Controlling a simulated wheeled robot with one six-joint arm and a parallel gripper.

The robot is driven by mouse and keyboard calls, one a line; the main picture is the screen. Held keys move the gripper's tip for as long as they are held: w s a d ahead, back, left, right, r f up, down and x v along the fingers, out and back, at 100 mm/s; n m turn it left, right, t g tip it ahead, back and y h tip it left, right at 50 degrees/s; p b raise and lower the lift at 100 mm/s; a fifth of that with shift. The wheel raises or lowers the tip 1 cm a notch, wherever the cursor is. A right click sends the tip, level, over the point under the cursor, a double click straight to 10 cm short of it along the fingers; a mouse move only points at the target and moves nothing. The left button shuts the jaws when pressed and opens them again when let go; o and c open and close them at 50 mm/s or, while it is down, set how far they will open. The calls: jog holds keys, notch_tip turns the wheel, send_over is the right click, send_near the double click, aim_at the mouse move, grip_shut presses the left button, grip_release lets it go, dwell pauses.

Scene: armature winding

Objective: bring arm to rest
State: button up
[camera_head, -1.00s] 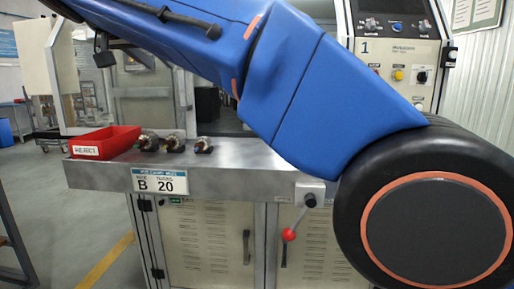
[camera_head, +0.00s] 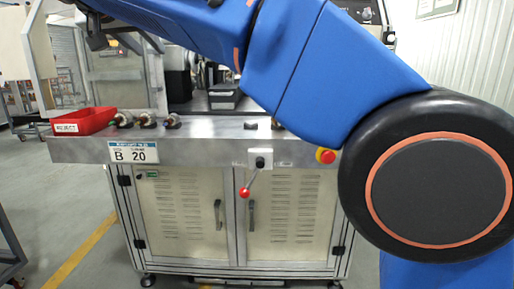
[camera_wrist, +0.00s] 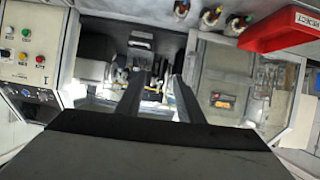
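My blue arm crosses the head view from the right to the upper left, held above the workbench (camera_head: 215,152). In the wrist view my gripper (camera_wrist: 158,80) shows two dark fingers standing apart with nothing between them, so it is open and empty. In the head view a dark part at the arm's far end shows at the upper left, but its finger state is not clear there.
A red reject bin (camera_head: 84,121) and several armatures (camera_head: 147,121) stand on the bench's left side. A lever with a red knob (camera_head: 244,193) and a red emergency button (camera_head: 326,156) are on its front.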

jog(key=w+d+f+g, duration=0.1)
jog(key=d+f, duration=0.3)
jog(key=d, duration=0.4)
jog(key=w+d+f+n+g+h, duration=0.1)
jog(key=w+d+f, duration=0.15)
jog(key=d, duration=0.65)
jog(key=d+f+g, duration=0.1)
jog(key=d+f, duration=0.3)
jog(key=d, duration=0.4)
jog(key=s+d+f+g, duration=0.2)
jog(key=s+d+f, duration=0.1)
jog(key=d+f, duration=0.4)
jog(key=s+d+f+g, duration=0.1)
jog(key=s+d+f, duration=0.4)
jog(key=d, duration=0.5)
jog(key=s+d+f, duration=0.4)
jog(key=s+f, duration=0.3)
jog(key=f, duration=0.2)
jog(key=s+d+f+g+y, duration=0.1)
jog(key=s+d+f, duration=0.3)
jog(key=s+f, duration=0.3)
jog(key=s+d+f+m+g, duration=0.1)
jog(key=s+d+f, duration=0.4)
jog(key=f, duration=0.6)
jog(key=shift+s+f+y, duration=0.15)
jog(key=shift+s+y, duration=0.15)
jog(key=shift+s, duration=0.8)
